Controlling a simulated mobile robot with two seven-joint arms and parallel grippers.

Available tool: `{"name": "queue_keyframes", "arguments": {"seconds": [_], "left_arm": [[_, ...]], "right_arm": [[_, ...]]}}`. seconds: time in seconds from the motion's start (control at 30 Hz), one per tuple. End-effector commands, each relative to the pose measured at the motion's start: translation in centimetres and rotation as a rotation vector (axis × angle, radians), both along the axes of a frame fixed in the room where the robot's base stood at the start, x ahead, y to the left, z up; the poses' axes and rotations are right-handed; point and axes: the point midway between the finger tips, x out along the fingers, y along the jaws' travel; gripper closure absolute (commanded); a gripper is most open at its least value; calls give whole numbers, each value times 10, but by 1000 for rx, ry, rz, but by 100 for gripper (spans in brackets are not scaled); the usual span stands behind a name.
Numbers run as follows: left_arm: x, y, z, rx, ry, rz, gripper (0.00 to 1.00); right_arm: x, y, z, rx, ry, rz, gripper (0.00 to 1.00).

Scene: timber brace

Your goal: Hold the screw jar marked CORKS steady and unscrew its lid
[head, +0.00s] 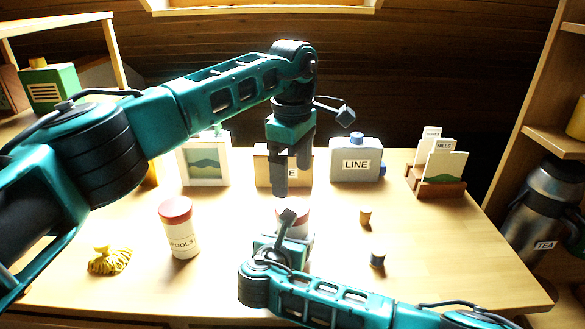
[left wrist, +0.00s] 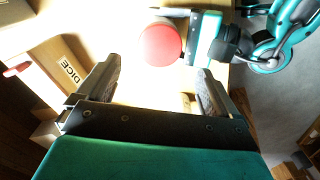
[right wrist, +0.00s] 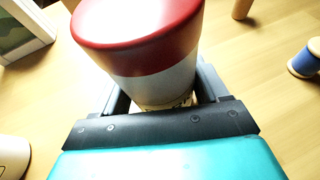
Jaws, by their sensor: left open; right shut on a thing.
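A white jar (right wrist: 160,85) with a red lid (right wrist: 140,30) stands upright on the bench in the right wrist view; its label is mostly hidden and I cannot read it. My right gripper (head: 284,238) is shut around its white body, below the lid. In the head view the jar's lid (head: 302,216) shows only partly behind my right gripper. My left gripper (head: 287,185) is open and empty, above and a little behind the jar. In the left wrist view the lid (left wrist: 160,43) lies beyond the open fingertips, apart from them.
A second red-lidded jar (head: 179,230), its label ending in POOLS, stands to the left by a yellow bundle (head: 108,261). A DICE box (left wrist: 62,77), a LINE box (head: 356,160) and a picture frame (head: 204,162) stand behind.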

Motion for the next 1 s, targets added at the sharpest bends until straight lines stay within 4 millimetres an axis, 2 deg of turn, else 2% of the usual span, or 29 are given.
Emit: {"name": "queue_keyframes", "arguments": {"seconds": [0.3,0.5,0.77,0.87,1.0], "left_arm": [[0,0,0,1,0,-608,6],[0,0,0,1,0,-921,6],[0,0,-2,0,0,-1106,6],[0,0,-9,0,1,-1117,6],[-1,0,-30,-1,3,-1116,6]], "right_arm": [[0,0,-1,-1,1,0,100],[0,0,-1,-1,1,0,100],[0,0,-1,-1,1,0,100],[0,0,-1,-1,1,0,100],[0,0,-1,-1,1,0,100]]}}
